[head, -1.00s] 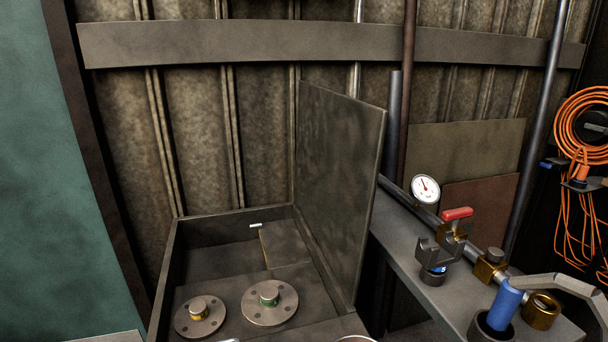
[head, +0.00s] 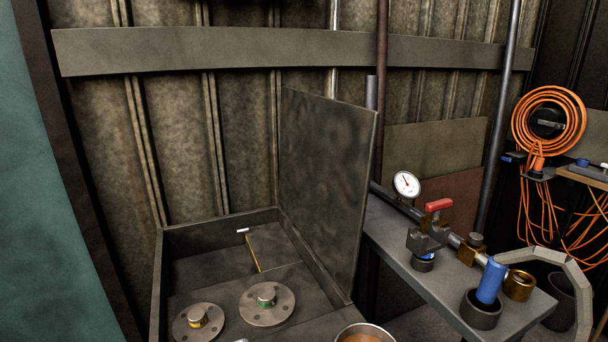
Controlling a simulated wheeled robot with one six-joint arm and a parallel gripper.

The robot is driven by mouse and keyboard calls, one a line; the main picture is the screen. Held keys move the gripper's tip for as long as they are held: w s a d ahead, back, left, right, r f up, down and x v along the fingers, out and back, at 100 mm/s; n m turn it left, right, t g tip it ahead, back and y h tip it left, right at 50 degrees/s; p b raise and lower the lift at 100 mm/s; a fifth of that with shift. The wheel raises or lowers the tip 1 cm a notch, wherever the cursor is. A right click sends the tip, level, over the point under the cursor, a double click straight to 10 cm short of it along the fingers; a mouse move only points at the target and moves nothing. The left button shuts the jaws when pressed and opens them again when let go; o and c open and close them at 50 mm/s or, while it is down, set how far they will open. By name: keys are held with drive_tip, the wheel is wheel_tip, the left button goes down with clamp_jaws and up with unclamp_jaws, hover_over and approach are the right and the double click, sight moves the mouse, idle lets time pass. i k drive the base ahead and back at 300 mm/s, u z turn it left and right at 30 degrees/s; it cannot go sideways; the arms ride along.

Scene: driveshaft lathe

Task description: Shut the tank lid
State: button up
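The tank lid (head: 330,185) is a flat grey metal plate standing upright along the right side of the tank. The tank (head: 218,219) is a grey open box, and its inside shows from above. Two round flanged discs are in view at the tank's front, one with a yellow-marked hub (head: 198,322) and one with a green-marked hub (head: 267,303). A small white piece (head: 243,230) lies near the back inside. My gripper is not in view.
A grey bench (head: 400,240) right of the lid carries a pipe with a gauge (head: 406,184), a red-handled valve (head: 438,205) and a blue-handled tool (head: 491,281). A round container (head: 364,333) stands at the bottom edge. An orange hose (head: 548,122) hangs at right.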

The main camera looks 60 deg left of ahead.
sight(327, 149)
drive_tip(key=i, duration=2.55)
drive_tip(key=u, duration=4.45)
drive_tip(key=k, duration=0.65)
drive_tip(key=z, duration=0.45)
drive_tip(key=i, duration=0.5)
